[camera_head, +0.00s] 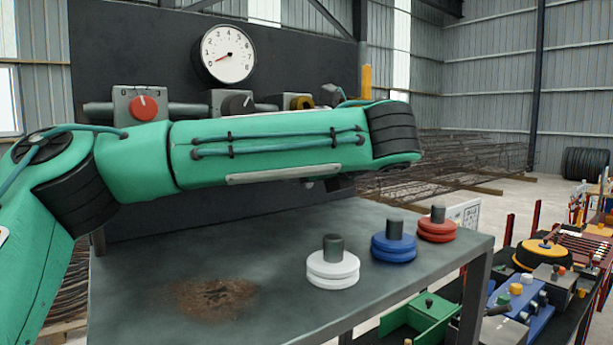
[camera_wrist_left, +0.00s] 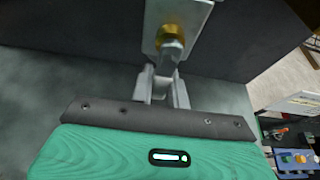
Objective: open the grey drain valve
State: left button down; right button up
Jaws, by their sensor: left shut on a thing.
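In the left wrist view, a grey block (camera_wrist_left: 168,14) carries a brass fitting (camera_wrist_left: 172,42). The grey drain valve's handle (camera_wrist_left: 168,64) appears to hang below that fitting, between the fingers of my left gripper (camera_wrist_left: 162,92). The gripper is shut on this handle. The fingers cover much of it, so its exact angle is hard to tell. In the head view, my green left arm crosses in front of the panel and hides the drain valve and most of the gripper. My right gripper is in neither view.
A dial gauge (camera_head: 228,54) on the dark panel (camera_head: 120,50) points near 0. A red knob (camera_head: 143,108) and a black knob (camera_head: 240,103) sit behind my arm. White (camera_head: 332,268), blue (camera_head: 393,247) and red (camera_head: 437,229) weights stand on the table (camera_head: 250,325).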

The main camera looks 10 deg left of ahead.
pick_arm(q)
jog(key=c, duration=1.4)
grip_release()
jog(key=shift+o, duration=0.2)
jog(key=b+v, duration=0.5)
jog(key=v, duration=0.8)
jog(key=shift+s+d+r, duration=0.2)
jog(key=shift+d, duration=0.05)
